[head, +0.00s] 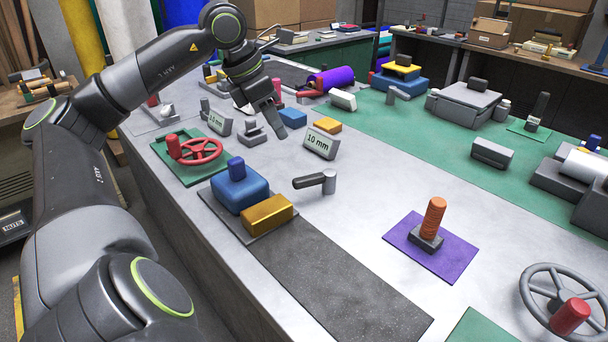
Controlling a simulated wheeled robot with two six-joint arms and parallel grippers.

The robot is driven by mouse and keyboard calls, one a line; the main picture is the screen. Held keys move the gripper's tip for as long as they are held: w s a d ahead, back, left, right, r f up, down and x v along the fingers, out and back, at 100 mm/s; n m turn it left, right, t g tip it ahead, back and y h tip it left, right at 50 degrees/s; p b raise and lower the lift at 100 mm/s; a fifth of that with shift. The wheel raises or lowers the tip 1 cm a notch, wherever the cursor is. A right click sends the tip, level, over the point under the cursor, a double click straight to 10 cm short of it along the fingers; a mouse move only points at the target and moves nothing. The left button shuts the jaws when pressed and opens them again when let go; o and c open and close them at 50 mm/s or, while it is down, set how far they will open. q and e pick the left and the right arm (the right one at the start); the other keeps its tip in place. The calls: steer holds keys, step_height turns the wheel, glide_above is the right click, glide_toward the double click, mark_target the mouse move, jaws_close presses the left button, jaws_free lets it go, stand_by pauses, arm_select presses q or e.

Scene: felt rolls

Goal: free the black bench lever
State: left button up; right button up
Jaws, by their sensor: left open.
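A lever with a dark grip (308,181) on a grey post lies nearly level on the bench, with clear surface around it. Another upright post wrapped in orange (433,217) stands on a small black base on a purple mat (401,234). I cannot tell for sure which of these is the black bench lever. My left gripper (266,122) is open and empty, pointing down over the far left part of the bench, well behind both. My right gripper is out of view.
A red handwheel (200,151) and a blue block and gold block (267,213) stand at the left edge. Two "10 mm" signs (321,142) stand near my left gripper. A grey handwheel (541,291) is at front right. The bench middle is mostly clear.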

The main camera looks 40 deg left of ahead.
mark_target(305, 177)
arm_select(q)
steer(key=p+x, duration=0.1)
steer(key=x, duration=1.4)
steer(key=shift+w+d+f, duration=0.15)
steer(key=shift+w+f, duration=0.05)
steer(key=shift+f, duration=0.1)
steer(key=shift+c, duration=0.2)
jaws_close()
